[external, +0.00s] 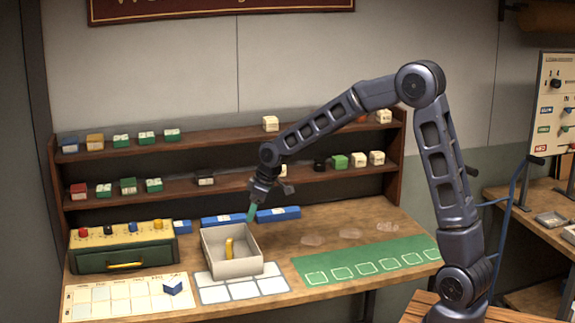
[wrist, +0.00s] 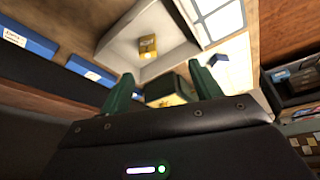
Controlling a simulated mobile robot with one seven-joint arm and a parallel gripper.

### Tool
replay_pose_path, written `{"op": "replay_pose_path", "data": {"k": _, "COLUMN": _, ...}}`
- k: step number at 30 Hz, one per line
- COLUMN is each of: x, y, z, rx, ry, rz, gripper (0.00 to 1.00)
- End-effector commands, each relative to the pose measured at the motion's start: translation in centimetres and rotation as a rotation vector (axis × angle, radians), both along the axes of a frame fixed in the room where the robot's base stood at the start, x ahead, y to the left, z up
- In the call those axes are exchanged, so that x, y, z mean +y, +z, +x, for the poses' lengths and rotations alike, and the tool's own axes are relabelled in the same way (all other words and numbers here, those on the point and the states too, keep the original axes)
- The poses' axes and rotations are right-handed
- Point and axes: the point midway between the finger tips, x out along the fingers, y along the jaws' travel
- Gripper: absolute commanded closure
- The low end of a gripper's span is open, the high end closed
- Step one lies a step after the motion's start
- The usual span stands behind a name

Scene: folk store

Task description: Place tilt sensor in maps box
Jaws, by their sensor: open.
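My gripper (external: 252,212) is above the back right corner of an open pale box (external: 238,269) on the bench. The pale box also shows in the wrist view (wrist: 118,43). I cannot read any label, so I cannot tell which thing is the tilt sensor or the maps box.
A green case (external: 125,258) with colored knobs stands left of the pale box. Blue labeled boxes (external: 278,214) line the back of the bench. A small blue block (external: 172,287) lies on a grid sheet (external: 120,300). A green mat (external: 365,262) is at right. Shelves (external: 225,188) stand behind.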

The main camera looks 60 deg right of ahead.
Motion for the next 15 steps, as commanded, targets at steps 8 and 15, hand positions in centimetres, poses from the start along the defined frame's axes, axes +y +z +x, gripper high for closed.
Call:
{"op": "replay_pose_path", "data": {"k": 8, "x": 1.9, "y": 6.5, "z": -8.1, "rx": 0.000, "ry": -0.055, "rz": -0.035, "gripper": 0.37}}
{"op": "replay_pose_path", "data": {"k": 15, "x": 3.1, "y": 10.5, "z": -15.5, "rx": -0.004, "ry": -0.112, "rz": -0.050, "gripper": 0.37}}
